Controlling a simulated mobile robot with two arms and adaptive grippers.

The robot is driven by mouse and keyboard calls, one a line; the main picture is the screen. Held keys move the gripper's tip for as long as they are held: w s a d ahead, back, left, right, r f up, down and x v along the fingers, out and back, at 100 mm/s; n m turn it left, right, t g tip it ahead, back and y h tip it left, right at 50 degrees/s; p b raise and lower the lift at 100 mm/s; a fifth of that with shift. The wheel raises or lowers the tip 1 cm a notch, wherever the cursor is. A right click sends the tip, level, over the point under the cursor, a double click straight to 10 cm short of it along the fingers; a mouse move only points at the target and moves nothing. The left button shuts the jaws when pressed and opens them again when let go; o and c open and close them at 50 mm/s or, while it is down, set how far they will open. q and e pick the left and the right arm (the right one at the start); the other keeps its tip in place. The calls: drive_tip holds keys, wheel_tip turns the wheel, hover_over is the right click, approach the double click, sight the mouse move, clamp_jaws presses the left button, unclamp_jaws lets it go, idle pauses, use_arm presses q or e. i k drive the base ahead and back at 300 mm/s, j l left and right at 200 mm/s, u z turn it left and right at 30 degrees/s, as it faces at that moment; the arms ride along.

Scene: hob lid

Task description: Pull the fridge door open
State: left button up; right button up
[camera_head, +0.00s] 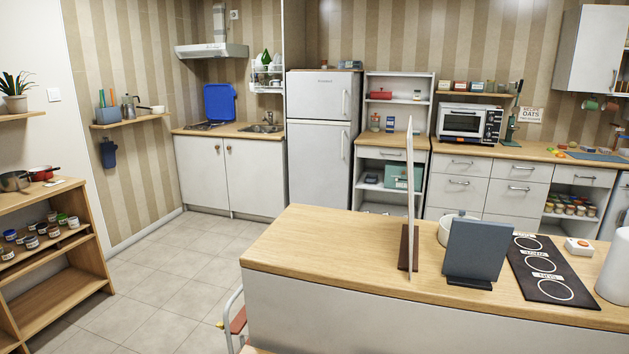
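The white fridge (320,137) stands against the back wall, in the middle of the head view. It has a smaller upper door (316,97) and a taller lower door (313,166). Both doors look shut. The upper door has a vertical handle (345,102) on its right side, and the lower door has a similar handle (343,146) on its right side. Neither of my grippers shows in the view.
A wooden-topped counter (310,245) fills the right foreground, with a thin upright board (410,200) and a dark tablet-like panel (475,250) on it. A stool (238,320) stands at its left end. Tiled floor (185,260) lies clear at left. A wooden shelf (60,300) stands far left.

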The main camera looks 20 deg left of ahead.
sight(320, 151)
drive_tip(key=u, duration=0.85)
